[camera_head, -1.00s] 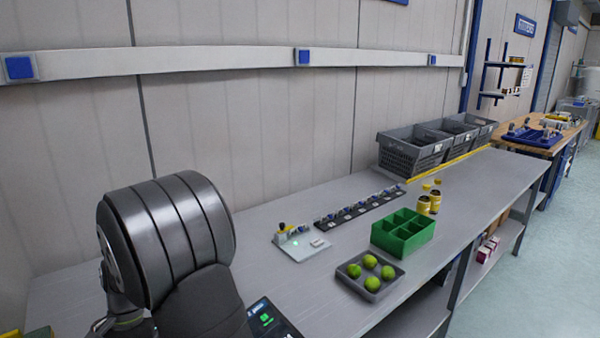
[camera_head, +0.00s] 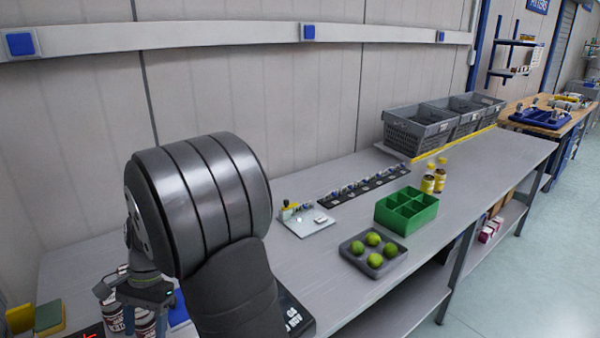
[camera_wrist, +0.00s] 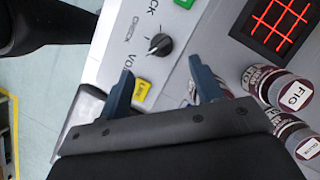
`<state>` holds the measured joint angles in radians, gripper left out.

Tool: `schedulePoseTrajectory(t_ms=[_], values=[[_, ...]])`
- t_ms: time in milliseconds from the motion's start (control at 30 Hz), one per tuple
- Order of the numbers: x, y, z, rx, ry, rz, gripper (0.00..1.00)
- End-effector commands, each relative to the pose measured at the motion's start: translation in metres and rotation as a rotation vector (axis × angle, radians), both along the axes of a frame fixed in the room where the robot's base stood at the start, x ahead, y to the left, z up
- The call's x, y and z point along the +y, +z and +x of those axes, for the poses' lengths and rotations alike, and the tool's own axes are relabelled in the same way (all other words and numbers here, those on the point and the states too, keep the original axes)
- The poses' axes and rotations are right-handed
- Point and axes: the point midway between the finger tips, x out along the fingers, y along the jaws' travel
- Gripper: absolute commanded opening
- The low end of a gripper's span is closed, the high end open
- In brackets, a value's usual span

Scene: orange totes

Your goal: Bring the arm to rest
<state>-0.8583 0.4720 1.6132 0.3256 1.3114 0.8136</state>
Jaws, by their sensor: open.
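My arm fills the lower left of the head view, with its thick dark forearm raised over the near end of the bench. My gripper (camera_head: 138,291) hangs below it at the left and also shows in the wrist view (camera_wrist: 160,82). Its two blue-grey fingers are spread apart with nothing held between them. In the wrist view the fingers lie over a pale panel (camera_wrist: 120,28) with a black knob (camera_wrist: 160,45) and a yellow tag (camera_wrist: 142,89). I cannot tell how far the fingertips are from the panel.
Dark-lidded jars (camera_wrist: 285,88) stand right of the fingers, near a red-grid display (camera_wrist: 280,22). On the bench (camera_head: 300,268) are a tray of green fruit (camera_head: 373,252), a green divided box (camera_head: 406,211), bottles (camera_head: 433,178) and grey crates (camera_head: 420,130).

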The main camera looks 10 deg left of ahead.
Motion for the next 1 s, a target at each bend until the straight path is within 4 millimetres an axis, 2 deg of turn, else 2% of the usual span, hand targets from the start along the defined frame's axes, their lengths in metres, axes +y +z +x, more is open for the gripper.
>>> schedulePoseTrajectory(t_ms=[433, 500, 1000], values=[[-0.003, 0.084, 0.035, -0.003, -0.001, 0.004, 0.6], [0.0, 0.062, 0.027, -0.004, 0.07, -0.006, 0.6], [0.009, -0.028, -0.008, -0.015, 0.508, -0.005, 0.6]])
